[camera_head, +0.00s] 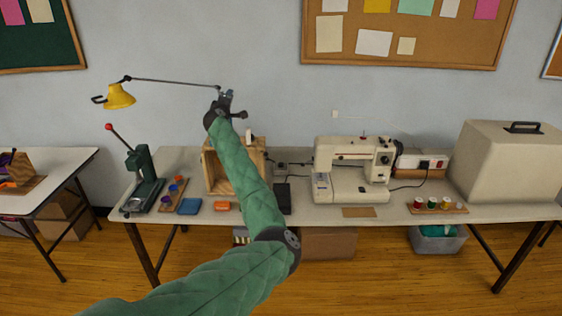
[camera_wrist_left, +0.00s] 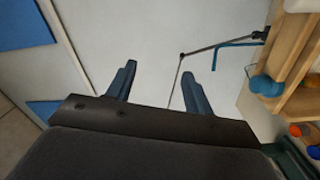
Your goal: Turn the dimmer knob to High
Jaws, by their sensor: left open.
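I cannot clearly make out the dimmer knob in either view. A small dark fitting (camera_head: 281,166) lies on the table by the wooden box, too small to tell what it is. A yellow lamp (camera_head: 120,96) on a thin dark arm hangs over the left of the table. My left gripper (camera_head: 228,97) is raised high in front of the wall, at the right end of the lamp's arm. In the left wrist view my left gripper (camera_wrist_left: 172,64) is open, with nothing between its fingers. My right gripper is not in view.
My green-sleeved left arm crosses in front of the open wooden box (camera_head: 212,170). A green press (camera_head: 142,175) stands at left.

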